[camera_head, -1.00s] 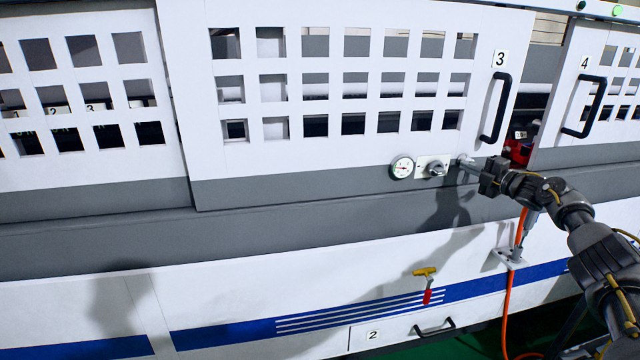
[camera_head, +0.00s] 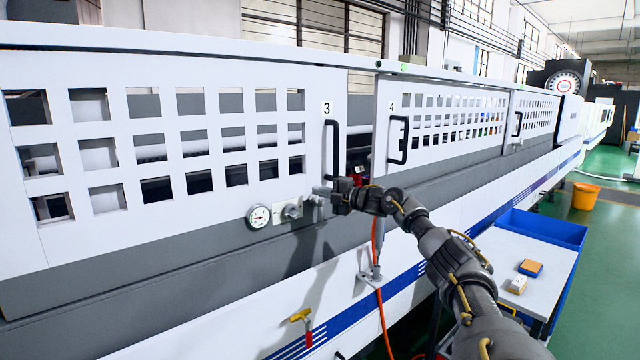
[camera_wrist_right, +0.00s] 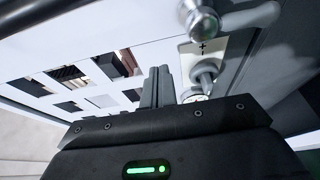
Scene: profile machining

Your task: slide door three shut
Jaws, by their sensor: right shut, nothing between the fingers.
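Door three (camera_head: 222,108) is a white panel with square holes, a "3" label and a black vertical handle (camera_head: 325,150). A dark gap separates its right edge from door four (camera_head: 380,125). My right gripper (camera_head: 318,190) is shut and empty, just below the handle and right of the rotary switch (camera_head: 291,211). In the right wrist view, its closed fingers (camera_wrist_right: 160,72) point at the perforated panel, beside a silver round knob (camera_wrist_right: 203,24). I cannot tell whether the fingers touch anything. My left gripper is not in view.
A pressure gauge (camera_head: 259,216) sits left of the switch. Below are a yellow-handled tool (camera_head: 301,315) and an orange hose (camera_head: 383,318). A side table (camera_head: 525,265) with a blue bin (camera_head: 545,228) stands at right. An orange bucket (camera_head: 586,196) stands on the green floor.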

